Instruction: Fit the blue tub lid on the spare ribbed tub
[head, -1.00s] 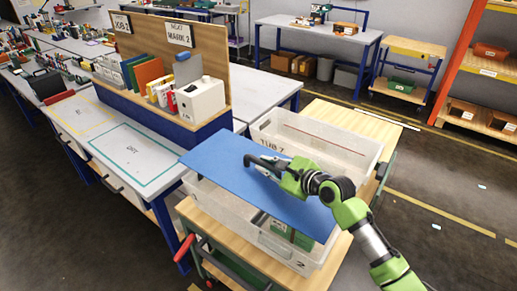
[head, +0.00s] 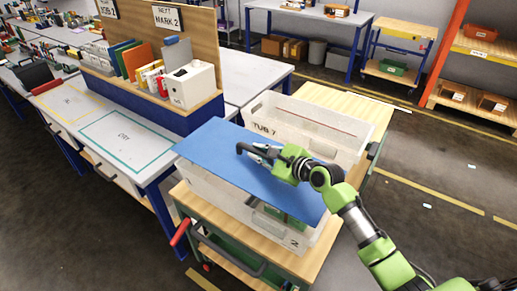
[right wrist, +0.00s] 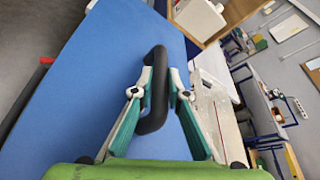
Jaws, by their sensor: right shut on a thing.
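The blue tub lid (head: 225,155) is a flat panel over the nearer translucent tub (head: 228,199) and covers most of its opening. I cannot tell whether it touches the rim all round. My right gripper (head: 265,154) is shut on the lid's dark handle (head: 243,149); the handle loop (right wrist: 155,100) sits between its fingers in the right wrist view, above the blue panel (right wrist: 85,80). A green thing (head: 283,216) shows in the nearer tub. Behind it stands an open tub marked TUB 7 (head: 315,125). I cannot tell ribs on either tub. My left gripper is out of view.
Both tubs stand on a wooden-topped trolley (head: 222,228) with a red handle (head: 180,232). A workbench (head: 125,143) with folders and a white box (head: 190,85) stands at the left. Open floor (head: 440,190) lies to the right.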

